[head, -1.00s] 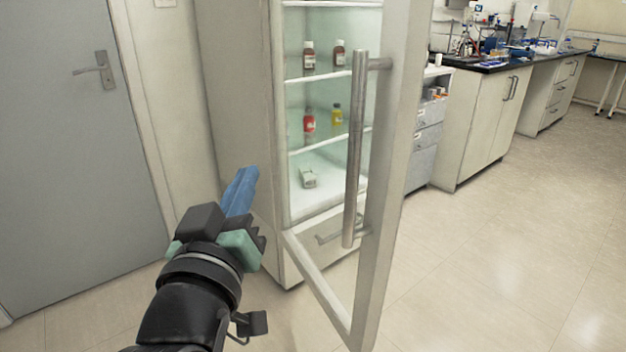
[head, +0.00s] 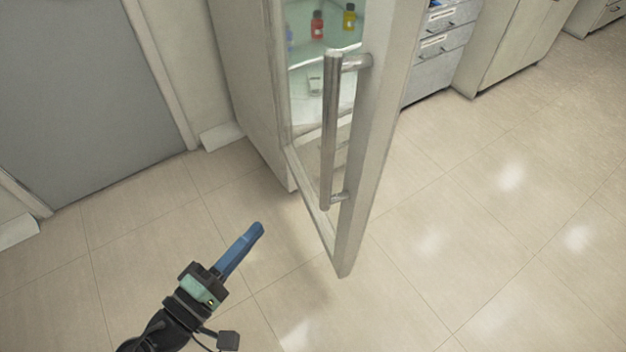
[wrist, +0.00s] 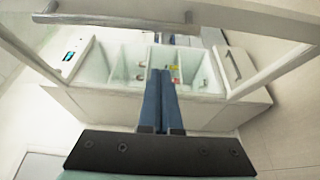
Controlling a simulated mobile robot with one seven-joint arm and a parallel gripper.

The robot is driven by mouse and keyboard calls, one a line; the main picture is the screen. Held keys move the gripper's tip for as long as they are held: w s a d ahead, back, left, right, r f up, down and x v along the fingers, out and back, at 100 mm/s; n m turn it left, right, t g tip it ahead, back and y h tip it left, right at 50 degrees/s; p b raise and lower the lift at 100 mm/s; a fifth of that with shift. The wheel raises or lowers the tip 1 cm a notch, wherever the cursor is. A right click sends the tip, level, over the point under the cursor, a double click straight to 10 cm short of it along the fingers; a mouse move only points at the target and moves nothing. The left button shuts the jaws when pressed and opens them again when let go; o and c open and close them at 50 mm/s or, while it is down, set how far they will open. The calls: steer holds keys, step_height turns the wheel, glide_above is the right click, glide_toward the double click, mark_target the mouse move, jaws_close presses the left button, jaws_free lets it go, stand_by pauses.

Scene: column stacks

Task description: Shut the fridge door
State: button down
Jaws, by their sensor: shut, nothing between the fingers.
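The fridge (head: 243,90) stands ahead with its glass door (head: 366,150) swung open toward me. The door's long metal handle (head: 330,135) is upright on its outer face. My gripper (head: 259,228) is shut and empty, low and to the left of the door's bottom corner in the head view, apart from the handle. In the wrist view the shut blue fingers (wrist: 160,75) point toward the fridge interior (wrist: 120,65). There the handle (wrist: 120,18) crosses near the top of the picture.
Bottles, one red (head: 317,25) and one yellow (head: 349,17), and a small white item (head: 315,86) are on the fridge shelves. A grey door (head: 80,90) is at the left. Cabinets (head: 510,45) stand behind at the right. The floor (head: 480,220) right of the fridge door is clear.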

steer(key=s+d+p+x, duration=0.1)
steer(key=d+x, duration=0.1)
steer(key=x, duration=0.9)
steer(key=shift+d, duration=0.35)
